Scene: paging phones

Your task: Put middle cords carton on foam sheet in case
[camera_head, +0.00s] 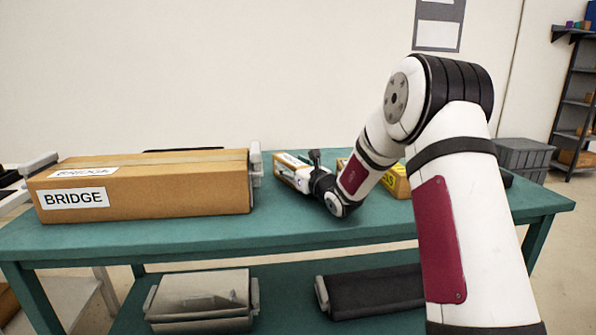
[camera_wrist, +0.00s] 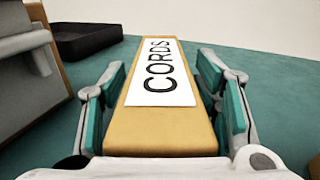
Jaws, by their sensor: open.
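A long tan carton with a white CORDS label (camera_wrist: 165,118) lies between the two fingers of my gripper (camera_wrist: 161,68) in the wrist view. The fingers are open, one along each long side, with a small gap visible at the right. In the head view this carton (camera_head: 287,175) lies on the green table near the middle, partly hidden by my gripper (camera_head: 312,165). Another tan carton with a yellow label (camera_head: 397,182) is behind my arm. A dark shallow tray (camera_wrist: 90,42) shows at the back left of the wrist view; I cannot tell whether it is the case. No foam sheet is clearly visible.
A large BRIDGE box (camera_head: 150,200) stands on the left of the green table (camera_head: 290,232), with grey pieces at its ends. A grey box (camera_head: 200,292) and a dark one (camera_head: 375,292) are on the lower shelf. The table front at centre is clear.

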